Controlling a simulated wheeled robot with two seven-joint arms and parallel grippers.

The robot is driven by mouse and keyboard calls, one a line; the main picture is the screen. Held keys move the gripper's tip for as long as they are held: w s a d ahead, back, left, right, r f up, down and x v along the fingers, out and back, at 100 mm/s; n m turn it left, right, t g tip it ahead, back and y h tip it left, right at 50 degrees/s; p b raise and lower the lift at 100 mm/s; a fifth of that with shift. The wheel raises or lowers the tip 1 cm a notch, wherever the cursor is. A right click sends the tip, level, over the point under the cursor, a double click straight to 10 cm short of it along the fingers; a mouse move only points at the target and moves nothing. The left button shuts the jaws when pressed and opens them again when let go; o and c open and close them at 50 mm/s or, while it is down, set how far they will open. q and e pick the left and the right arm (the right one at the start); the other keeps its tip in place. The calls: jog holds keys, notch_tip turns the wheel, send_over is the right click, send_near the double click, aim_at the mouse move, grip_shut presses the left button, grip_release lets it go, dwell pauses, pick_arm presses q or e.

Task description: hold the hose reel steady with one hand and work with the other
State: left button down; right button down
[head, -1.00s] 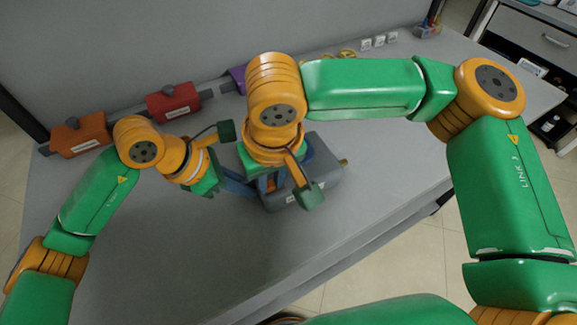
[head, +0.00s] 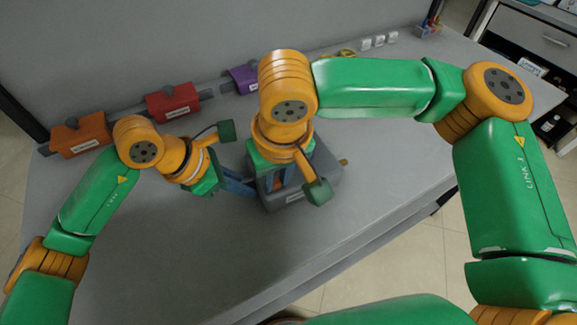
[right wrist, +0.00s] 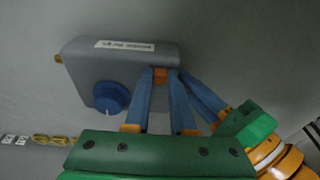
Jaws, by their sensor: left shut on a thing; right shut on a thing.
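The hose reel appears to be the grey box (head: 325,172) on the bench, with a white label, a brass-coloured stub and, in the right wrist view, a round blue knob (right wrist: 111,97). My right gripper (right wrist: 162,77) is above the box, its blue fingers shut around a small orange part (right wrist: 160,75) at the box's edge. My left gripper (head: 252,190) reaches in from the left, its blue fingers shut at the box's near left side. The left fingertips are partly hidden, so the exact part they hold cannot be told.
Orange (head: 80,136), red (head: 173,102) and purple (head: 243,79) blocks stand along the back wall. Yellow items, white sockets (head: 379,41) and a small holder (head: 428,27) are at the back right. The front of the bench is clear.

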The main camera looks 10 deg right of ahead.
jog(key=shift+d, duration=0.1)
jog(key=c, duration=0.8)
grip_release()
jog(key=shift+c, duration=0.2)
jog(key=shift+r, duration=3.55)
pick_arm(q)
jog(key=c, duration=0.8)
grip_release()
jog(key=shift+c, duration=0.2)
